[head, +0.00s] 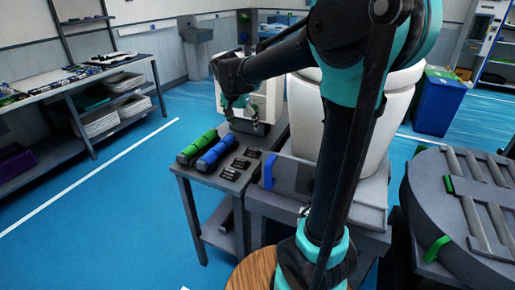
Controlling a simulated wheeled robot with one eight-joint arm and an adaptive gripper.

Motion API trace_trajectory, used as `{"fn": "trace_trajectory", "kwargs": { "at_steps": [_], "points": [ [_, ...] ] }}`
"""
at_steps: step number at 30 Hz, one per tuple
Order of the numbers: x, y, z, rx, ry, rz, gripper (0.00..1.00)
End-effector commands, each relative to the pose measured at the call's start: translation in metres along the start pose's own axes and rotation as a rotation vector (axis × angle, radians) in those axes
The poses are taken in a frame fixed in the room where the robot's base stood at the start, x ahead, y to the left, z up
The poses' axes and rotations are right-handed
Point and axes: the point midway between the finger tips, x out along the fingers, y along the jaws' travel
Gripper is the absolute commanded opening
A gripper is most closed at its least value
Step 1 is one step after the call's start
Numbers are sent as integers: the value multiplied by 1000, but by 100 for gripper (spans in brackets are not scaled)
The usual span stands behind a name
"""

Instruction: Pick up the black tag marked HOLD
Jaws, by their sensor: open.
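Several small black tags (241,163) lie in a short row on a grey side table (205,176), to the right of a green roll and a blue roll. Their markings are too small to read, so I cannot tell which one says HOLD. My gripper (243,116) is above the far part of this table, in front of a white box-like unit. It is open with nothing visible between its fingers. It is apart from the tags, beyond them and higher. My arm crosses the right middle of the view and hides part of what is behind.
A green roll (197,147) and a blue roll (216,154) lie close beside the tags. The white unit (268,97) stands at the table's far end. Blue floor is free on the left.

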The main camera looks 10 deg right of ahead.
Motion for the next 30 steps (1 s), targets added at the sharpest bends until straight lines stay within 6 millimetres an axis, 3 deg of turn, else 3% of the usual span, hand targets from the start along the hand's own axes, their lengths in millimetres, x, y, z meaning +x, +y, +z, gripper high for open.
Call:
{"fn": "trace_trajectory", "kwargs": {
  "at_steps": [5,21,30],
  "points": [
    [10,0,0,1,0,0,76],
    [109,0,0,1,0,-1,76],
    [129,0,-1,1,0,0,76]
  ]
}}
